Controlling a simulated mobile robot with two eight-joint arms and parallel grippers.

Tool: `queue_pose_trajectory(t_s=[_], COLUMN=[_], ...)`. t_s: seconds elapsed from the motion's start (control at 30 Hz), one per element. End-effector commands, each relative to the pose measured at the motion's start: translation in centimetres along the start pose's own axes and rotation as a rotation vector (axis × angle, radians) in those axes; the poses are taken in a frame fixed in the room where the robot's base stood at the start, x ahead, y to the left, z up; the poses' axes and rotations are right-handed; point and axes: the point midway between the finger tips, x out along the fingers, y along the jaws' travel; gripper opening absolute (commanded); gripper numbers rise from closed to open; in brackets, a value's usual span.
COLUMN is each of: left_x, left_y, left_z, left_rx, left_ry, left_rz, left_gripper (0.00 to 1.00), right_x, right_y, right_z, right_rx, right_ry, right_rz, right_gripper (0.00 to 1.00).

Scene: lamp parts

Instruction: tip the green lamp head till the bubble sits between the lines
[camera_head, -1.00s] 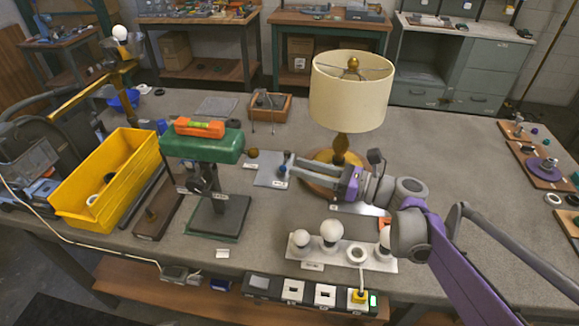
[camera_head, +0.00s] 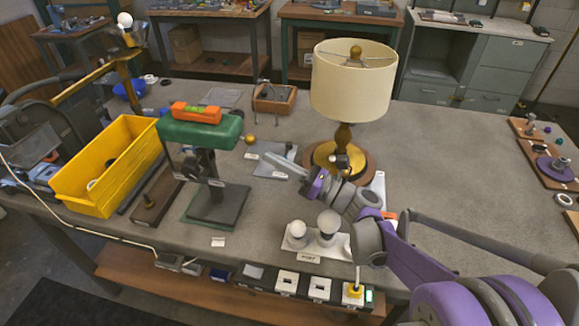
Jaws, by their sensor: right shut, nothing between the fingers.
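The green lamp head (camera_head: 200,132) sits on a dark stand (camera_head: 216,203) left of the middle, looking close to level. An orange spirit level (camera_head: 196,112) with a yellow-green vial lies on top of it. The bubble and lines are too small to read. My right gripper (camera_head: 271,157) is shut and empty, right of the green head and apart from it. It points up and left over the small grey plate on the table. My left gripper is not in view.
A cream-shaded lamp (camera_head: 350,85) stands close behind my right wrist. White bulbs on a board (camera_head: 310,244) and a switch strip (camera_head: 300,285) are at the front. A yellow bin (camera_head: 105,165) is on the left. The table's right middle is clear.

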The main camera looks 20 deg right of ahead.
Motion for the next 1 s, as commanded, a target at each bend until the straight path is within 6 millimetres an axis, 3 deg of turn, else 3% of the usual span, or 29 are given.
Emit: queue_pose_trajectory(t_s=[0.23,1.0], left_x=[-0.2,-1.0], left_y=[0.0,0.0], left_z=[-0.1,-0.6], left_rx=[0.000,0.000], left_ry=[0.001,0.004], left_rz=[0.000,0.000], left_gripper=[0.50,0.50], right_x=[2.6,3.6], right_y=[0.0,0.1], right_z=[0.0,0.8], right_rx=[0.000,-0.005], right_ry=[0.001,0.021], right_rz=[0.002,-0.004], right_gripper=[0.00,0.00])
